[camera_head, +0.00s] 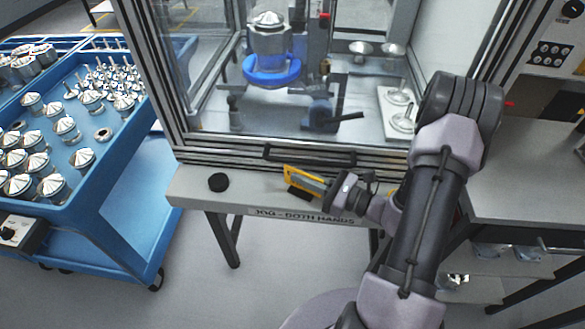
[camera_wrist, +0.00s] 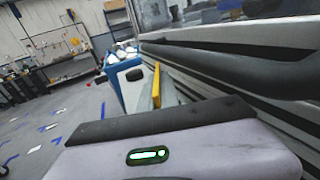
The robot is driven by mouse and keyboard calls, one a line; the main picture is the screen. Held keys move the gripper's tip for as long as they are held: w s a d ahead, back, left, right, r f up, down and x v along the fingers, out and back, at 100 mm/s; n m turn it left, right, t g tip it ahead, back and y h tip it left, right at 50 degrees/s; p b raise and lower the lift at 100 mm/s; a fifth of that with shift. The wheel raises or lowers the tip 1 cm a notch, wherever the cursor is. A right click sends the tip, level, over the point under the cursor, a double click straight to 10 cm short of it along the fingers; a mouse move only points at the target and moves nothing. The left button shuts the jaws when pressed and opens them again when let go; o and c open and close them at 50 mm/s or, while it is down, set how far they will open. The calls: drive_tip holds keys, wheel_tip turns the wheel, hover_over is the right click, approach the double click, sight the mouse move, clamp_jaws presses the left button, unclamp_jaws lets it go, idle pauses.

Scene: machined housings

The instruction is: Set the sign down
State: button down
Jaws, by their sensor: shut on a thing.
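The sign (camera_head: 291,172) is a flat piece with a yellow edge, seen at a slant in the head view. It is at my gripper (camera_head: 325,187), which is shut on it, above or at the front ledge of the glazed machine. I cannot tell whether the sign touches the ledge. In the wrist view the sign shows as a narrow yellow strip (camera_wrist: 156,85) beyond the pale gripper body. The fingertips are hidden there, and the sign's face is not readable.
The grey ledge (camera_head: 190,190) carries a black round button (camera_head: 218,182) and a "JOG - BOTH HANDS" label (camera_head: 305,216). A dark door handle (camera_head: 310,155) runs just behind. A blue cart (camera_head: 130,165) with metal parts stands left. The ledge's left part has free room.

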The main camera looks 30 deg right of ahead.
drive_tip(key=shift+w+d+f, duration=0.1)
drive_tip(key=shift+d, duration=0.05)
drive_tip(key=shift+s+d, duration=0.4)
drive_tip(key=shift+s, duration=0.1)
drive_tip(key=shift+s+a, duration=0.1)
drive_tip(key=shift+s, duration=0.05)
drive_tip(key=shift+a+f, duration=0.1)
drive_tip(key=shift+a, duration=0.05)
drive_tip(key=c, duration=1.6)
unclamp_jaws()
